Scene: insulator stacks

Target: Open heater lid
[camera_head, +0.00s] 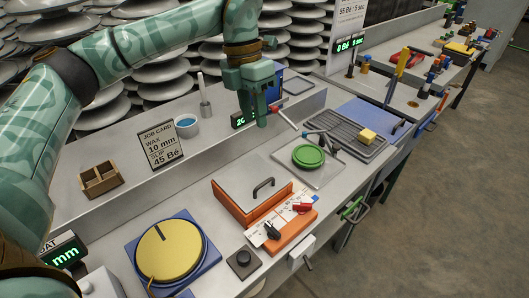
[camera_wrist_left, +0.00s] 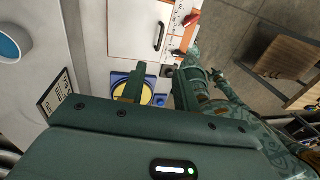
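The heater is an orange box (camera_head: 232,207) with a pale grey lid (camera_head: 243,183) lying flat and shut on it. A dark arched handle (camera_head: 264,187) stands on the lid. In the left wrist view the lid (camera_wrist_left: 132,30) is at the top, with its handle (camera_wrist_left: 159,36) near the right edge. My left gripper (camera_head: 258,112) is open and empty, above the bench and behind the heater, apart from the handle. Its two fingers show spread in the left wrist view (camera_wrist_left: 157,90). My right gripper is not in view.
A red knob (camera_head: 302,207) and a black knob (camera_head: 272,232) sit on the heater's front panel. A yellow disc (camera_head: 170,250) on a blue base is to the left. A green dish (camera_head: 308,156) lies to the right. A job card (camera_head: 160,145) stands behind.

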